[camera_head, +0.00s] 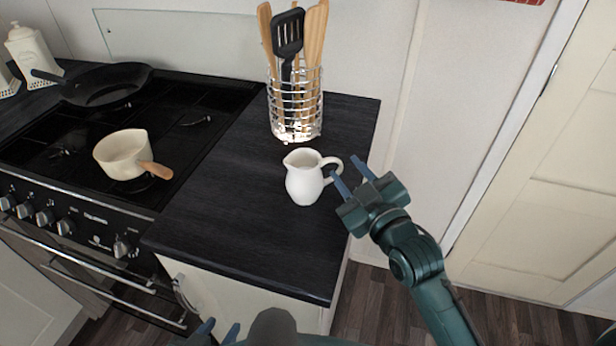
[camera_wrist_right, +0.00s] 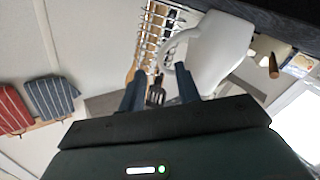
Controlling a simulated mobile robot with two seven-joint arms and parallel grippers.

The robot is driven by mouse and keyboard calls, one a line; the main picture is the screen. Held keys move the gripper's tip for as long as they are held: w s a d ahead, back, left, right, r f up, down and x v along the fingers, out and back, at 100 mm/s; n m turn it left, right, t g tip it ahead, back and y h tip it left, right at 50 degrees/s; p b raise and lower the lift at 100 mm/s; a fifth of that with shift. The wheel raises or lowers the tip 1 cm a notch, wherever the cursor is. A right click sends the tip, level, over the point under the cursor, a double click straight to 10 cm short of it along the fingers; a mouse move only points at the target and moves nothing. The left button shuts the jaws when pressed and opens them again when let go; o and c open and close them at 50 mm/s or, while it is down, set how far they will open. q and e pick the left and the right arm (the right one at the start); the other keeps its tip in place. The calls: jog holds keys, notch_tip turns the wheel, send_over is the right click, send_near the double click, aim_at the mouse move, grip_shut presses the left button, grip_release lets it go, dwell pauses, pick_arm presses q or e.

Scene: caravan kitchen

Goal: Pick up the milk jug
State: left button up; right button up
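The white milk jug (camera_head: 303,182) stands upright on the dark countertop (camera_head: 230,220), its spout to the left and its handle to the right. My right gripper (camera_head: 352,177) is open just right of the handle, its blue fingers pointing toward it. In the right wrist view the jug (camera_wrist_right: 222,50) shows beyond the fingertips (camera_wrist_right: 160,82), with its looped handle facing them; nothing is held. I cannot tell whether a finger touches the handle. My left gripper (camera_head: 218,329) shows only its apart fingertips at the bottom edge, below the counter's front, empty.
A wire utensil holder (camera_head: 294,108) stands behind the jug. A cream saucepan (camera_head: 122,155) and a black frying pan (camera_head: 105,84) sit on the hob at left. The counter's right edge lies under my right gripper. Bare counter lies left of the jug.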

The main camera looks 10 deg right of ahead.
aim_at(341, 164)
jog(key=x, duration=0.4)
jog(key=shift+a+f, duration=0.1)
jog(key=shift+f, duration=0.05)
jog(key=shift+c, duration=0.4)
grip_shut()
